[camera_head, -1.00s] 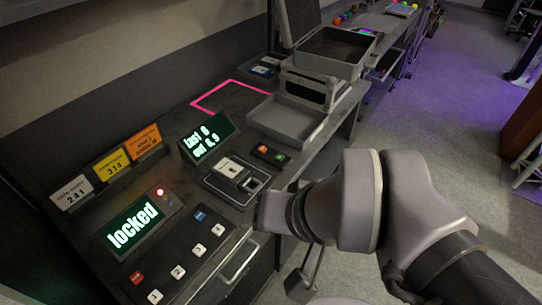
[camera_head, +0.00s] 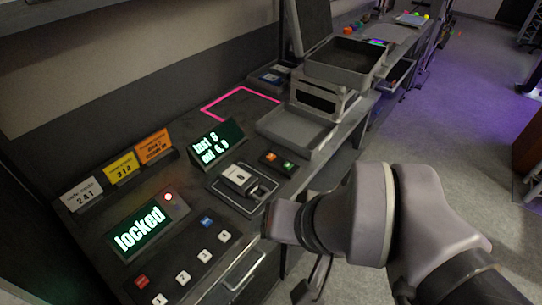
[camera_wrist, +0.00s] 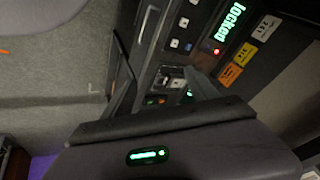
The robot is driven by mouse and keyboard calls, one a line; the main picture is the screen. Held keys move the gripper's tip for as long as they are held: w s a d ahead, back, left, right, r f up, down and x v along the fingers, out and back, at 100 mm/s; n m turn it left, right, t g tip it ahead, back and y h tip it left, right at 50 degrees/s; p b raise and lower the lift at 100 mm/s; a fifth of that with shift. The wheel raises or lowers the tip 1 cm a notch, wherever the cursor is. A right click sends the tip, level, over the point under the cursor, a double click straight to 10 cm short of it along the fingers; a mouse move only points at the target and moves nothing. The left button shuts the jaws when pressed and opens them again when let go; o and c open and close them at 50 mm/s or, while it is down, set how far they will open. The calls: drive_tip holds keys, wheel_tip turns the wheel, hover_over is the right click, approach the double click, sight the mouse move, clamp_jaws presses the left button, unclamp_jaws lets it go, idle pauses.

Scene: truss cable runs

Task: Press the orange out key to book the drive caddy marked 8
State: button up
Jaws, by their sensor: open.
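The orange key (camera_head: 270,156) sits beside a green key (camera_head: 288,166) on a small dark block on the bench. To its lower left, a pale drive caddy (camera_head: 238,176) lies in a framed cradle; its mark is too small to read. A tilted display (camera_head: 216,143) behind the cradle shows green text, "last" and "out 4, 9"; the digit after "last" is unclear. My gripper (camera_head: 310,283) is open and empty at the bench's front side, low and right of the keys, partly hidden by my arm. In the wrist view the keys (camera_wrist: 156,100) are small and partly blocked.
A "locked" display (camera_head: 141,231) with a red light stands at left above a keypad (camera_head: 190,262). Coloured cards (camera_head: 122,166) stand behind. Grey trays (camera_head: 296,131) and a pink outline (camera_head: 240,103) lie beyond the keys. Open floor is at right.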

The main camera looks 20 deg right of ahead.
clamp_jaws()
idle(0.8)
idle(0.7)
